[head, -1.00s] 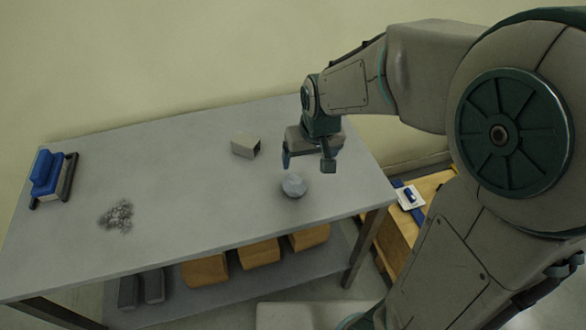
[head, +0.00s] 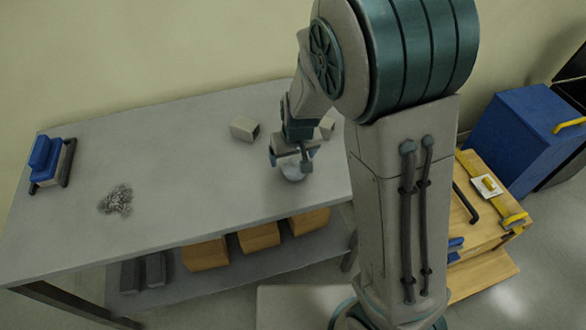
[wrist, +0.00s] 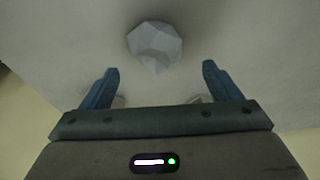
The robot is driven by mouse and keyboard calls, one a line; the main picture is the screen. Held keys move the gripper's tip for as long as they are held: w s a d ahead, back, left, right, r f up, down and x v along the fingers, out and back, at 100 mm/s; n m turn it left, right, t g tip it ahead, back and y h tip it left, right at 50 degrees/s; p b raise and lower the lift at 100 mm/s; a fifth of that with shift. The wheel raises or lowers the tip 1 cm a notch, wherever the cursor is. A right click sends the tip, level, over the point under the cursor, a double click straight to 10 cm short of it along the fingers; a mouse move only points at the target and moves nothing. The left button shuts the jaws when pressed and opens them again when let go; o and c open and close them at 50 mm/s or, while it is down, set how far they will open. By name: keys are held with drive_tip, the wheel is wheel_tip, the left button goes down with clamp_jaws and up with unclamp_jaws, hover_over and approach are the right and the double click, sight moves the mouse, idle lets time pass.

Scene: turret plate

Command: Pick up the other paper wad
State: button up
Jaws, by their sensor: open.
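A pale grey, faceted paper wad (head: 292,174) lies on the grey table (head: 190,170), toward its right end. In the head view my gripper (head: 290,160) is right above and partly in front of it. In the wrist view the wad (wrist: 155,46) sits ahead of the fingertips, centred between their lines. My gripper (wrist: 158,78) is open, its two blue fingers apart with nothing between them. I cannot tell the exact height of the fingers over the table.
A grey hollow box (head: 244,128) stands behind the gripper. A pile of grey shavings (head: 116,199) and a blue-topped block (head: 52,162) are at the left. A wooden cart (head: 485,205) and a blue cabinet (head: 525,130) stand to the right. The middle of the table is clear.

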sight(294, 164)
drive_tip(key=x, duration=0.4)
drive_tip(key=shift+s+d+f, duration=0.15)
drive_tip(key=shift+d+f, duration=0.1)
drive_tip(key=shift+f, duration=0.15)
drive_tip(key=c, duration=1)
